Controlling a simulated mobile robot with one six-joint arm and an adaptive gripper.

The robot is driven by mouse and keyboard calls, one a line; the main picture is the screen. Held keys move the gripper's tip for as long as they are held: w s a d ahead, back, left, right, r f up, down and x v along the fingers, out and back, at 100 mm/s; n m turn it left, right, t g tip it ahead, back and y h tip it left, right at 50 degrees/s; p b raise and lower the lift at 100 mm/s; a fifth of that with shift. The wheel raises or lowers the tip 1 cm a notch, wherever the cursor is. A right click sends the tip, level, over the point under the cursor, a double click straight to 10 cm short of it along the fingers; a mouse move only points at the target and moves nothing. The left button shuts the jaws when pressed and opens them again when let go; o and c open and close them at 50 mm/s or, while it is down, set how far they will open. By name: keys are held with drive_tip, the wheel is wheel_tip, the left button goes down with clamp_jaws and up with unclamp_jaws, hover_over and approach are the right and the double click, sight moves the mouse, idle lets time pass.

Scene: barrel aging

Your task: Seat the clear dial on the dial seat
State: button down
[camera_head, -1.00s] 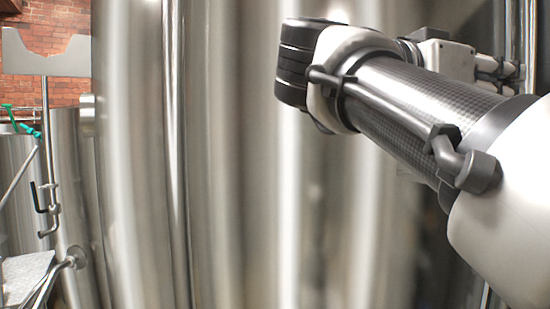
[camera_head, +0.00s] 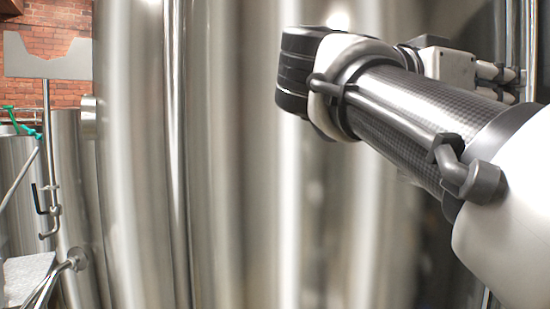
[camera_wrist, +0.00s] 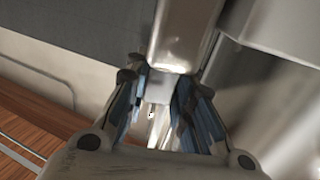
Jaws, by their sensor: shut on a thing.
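My gripper (camera_wrist: 156,84) shows in the wrist view with its two dark, blue-lined fingers closed around a small pale, glassy piece (camera_wrist: 158,90). This piece appears to be the clear dial; the fingers hide most of it. A shiny metal block (camera_wrist: 182,32) lies just beyond the fingertips. I cannot tell whether it belongs to the dial seat or whether the held piece touches it. No dial seat can be clearly made out in either view. In the head view my arm reaches across the upper right, and the fingertips and the held piece cannot be made out.
Large steel tanks (camera_head: 230,170) fill the middle of the head view, close behind my arm. A notched metal plate on a post (camera_head: 48,62) and a pale slab (camera_head: 28,275) stand at the left. The wrist view shows a wooden surface (camera_wrist: 45,130) at lower left.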

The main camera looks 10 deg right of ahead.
drive_tip(key=shift+f, duration=0.5)
idle(1.3)
drive_tip(key=c, duration=1.7)
unclamp_jaws()
drive_tip(key=shift+a, duration=0.2)
drive_tip(key=shift+s+a+p, duration=0.15)
drive_tip(key=shift+a+p, duration=0.55)
drive_tip(key=shift+a, duration=0.7)
drive_tip(key=shift+a, duration=0.2)
drive_tip(key=shift+o, duration=0.3)
drive_tip(key=o, duration=0.5)
